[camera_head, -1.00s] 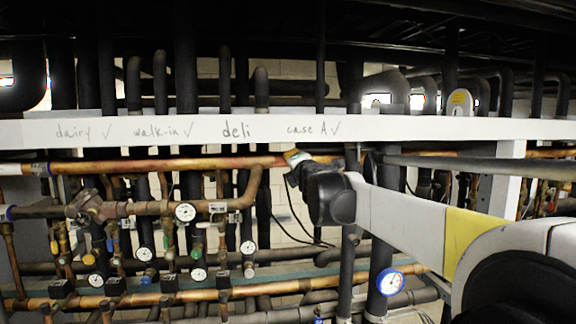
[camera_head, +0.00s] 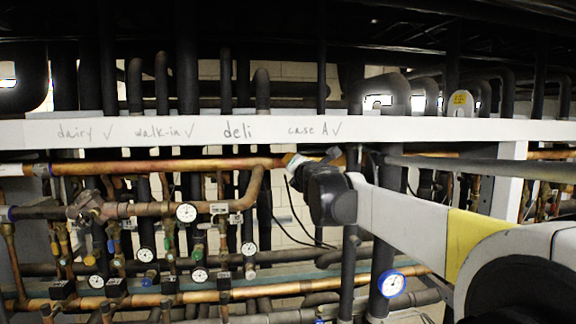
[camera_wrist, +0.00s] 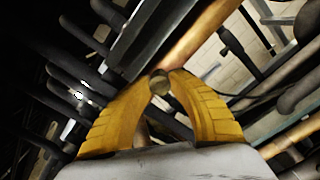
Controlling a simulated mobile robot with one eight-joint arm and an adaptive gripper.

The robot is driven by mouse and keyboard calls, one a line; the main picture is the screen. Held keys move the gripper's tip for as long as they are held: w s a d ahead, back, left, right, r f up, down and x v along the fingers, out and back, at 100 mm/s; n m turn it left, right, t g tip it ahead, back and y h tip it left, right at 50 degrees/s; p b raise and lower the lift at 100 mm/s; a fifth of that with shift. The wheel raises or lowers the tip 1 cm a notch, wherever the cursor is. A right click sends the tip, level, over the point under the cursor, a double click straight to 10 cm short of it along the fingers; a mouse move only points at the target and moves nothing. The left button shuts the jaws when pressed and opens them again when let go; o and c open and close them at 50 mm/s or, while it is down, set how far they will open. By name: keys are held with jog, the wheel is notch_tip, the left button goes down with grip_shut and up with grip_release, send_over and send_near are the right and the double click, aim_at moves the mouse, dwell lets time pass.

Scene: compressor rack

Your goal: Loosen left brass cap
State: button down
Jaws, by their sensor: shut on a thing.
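My gripper (camera_head: 291,160) is at the end of my outstretched arm, near the right end of the long copper pipe (camera_head: 180,164) under the white beam. In the wrist view its two yellow fingers (camera_wrist: 160,76) close around a small round brass cap (camera_wrist: 159,84). The cap's dull round face shows between the fingertips; its sides are hidden by them. In the head view the cap is too small and hidden to make out. I cannot tell whether it is the left one, and no second cap is clear.
The white beam (camera_head: 400,128) with handwritten labels runs just above my gripper. Several gauges, such as a white one (camera_head: 186,212), and valves hang on pipes at lower left. A blue-rimmed gauge (camera_head: 391,284) sits below my arm. Dark vertical pipes stand close behind.

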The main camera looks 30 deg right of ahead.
jog(key=c, duration=1.2)
grip_release()
jog(key=v, duration=1.2)
jog(key=shift+r, duration=0.1)
